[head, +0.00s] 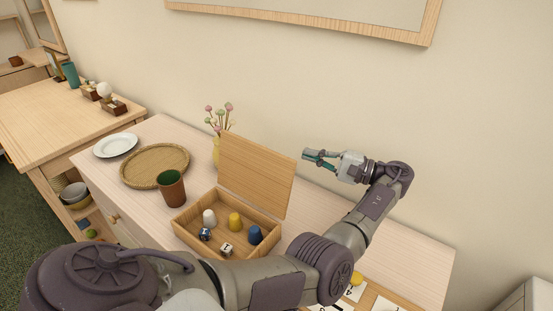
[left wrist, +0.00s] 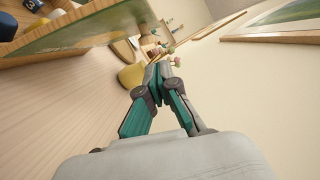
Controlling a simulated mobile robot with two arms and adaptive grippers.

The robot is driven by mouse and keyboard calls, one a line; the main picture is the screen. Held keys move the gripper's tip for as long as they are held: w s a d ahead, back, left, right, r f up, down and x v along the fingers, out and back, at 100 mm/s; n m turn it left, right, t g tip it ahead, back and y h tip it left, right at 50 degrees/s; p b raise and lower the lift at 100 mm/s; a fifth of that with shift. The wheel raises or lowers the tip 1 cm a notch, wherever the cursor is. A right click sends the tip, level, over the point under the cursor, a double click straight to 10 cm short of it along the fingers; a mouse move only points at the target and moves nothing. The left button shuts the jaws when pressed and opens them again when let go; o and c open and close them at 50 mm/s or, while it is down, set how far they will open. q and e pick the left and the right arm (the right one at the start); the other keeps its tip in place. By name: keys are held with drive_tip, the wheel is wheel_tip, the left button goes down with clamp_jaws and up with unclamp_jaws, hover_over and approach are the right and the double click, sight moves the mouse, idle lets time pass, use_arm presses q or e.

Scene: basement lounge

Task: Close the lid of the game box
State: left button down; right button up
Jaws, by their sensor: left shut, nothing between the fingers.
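The wooden game box (head: 264,219) stands open on the light sideboard, with its lid (head: 257,173) raised nearly upright along its back edge. Pale, yellow and blue cups and two dice lie inside. My left gripper (head: 306,156) is shut and empty, above the sideboard just right of the lid's upper right corner, apart from it in the picture. In the left wrist view the closed fingertips (left wrist: 163,64) show, with the lid's green-faced panel (left wrist: 95,33) at upper left. My left forearm crosses in front of the box's near edge. My right gripper is out of view.
A brown cup (head: 171,190), a woven tray (head: 126,167) and a white plate (head: 115,146) stand left of the box. A yellow vase with flowers (head: 216,150) stands behind the lid. Cards (head: 357,292) lie at the near right. The wall is close behind.

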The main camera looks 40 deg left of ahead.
sight(256, 171)
use_arm(q)
drive_tip(key=f+p+x, duration=0.2)
drive_tip(key=p+x, duration=0.1)
drive_tip(key=x, duration=0.7)
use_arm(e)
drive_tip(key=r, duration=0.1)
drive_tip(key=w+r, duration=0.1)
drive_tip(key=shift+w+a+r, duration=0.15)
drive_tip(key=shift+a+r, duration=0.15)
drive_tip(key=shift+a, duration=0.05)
use_arm(q)
drive_tip(key=shift+a, duration=0.1)
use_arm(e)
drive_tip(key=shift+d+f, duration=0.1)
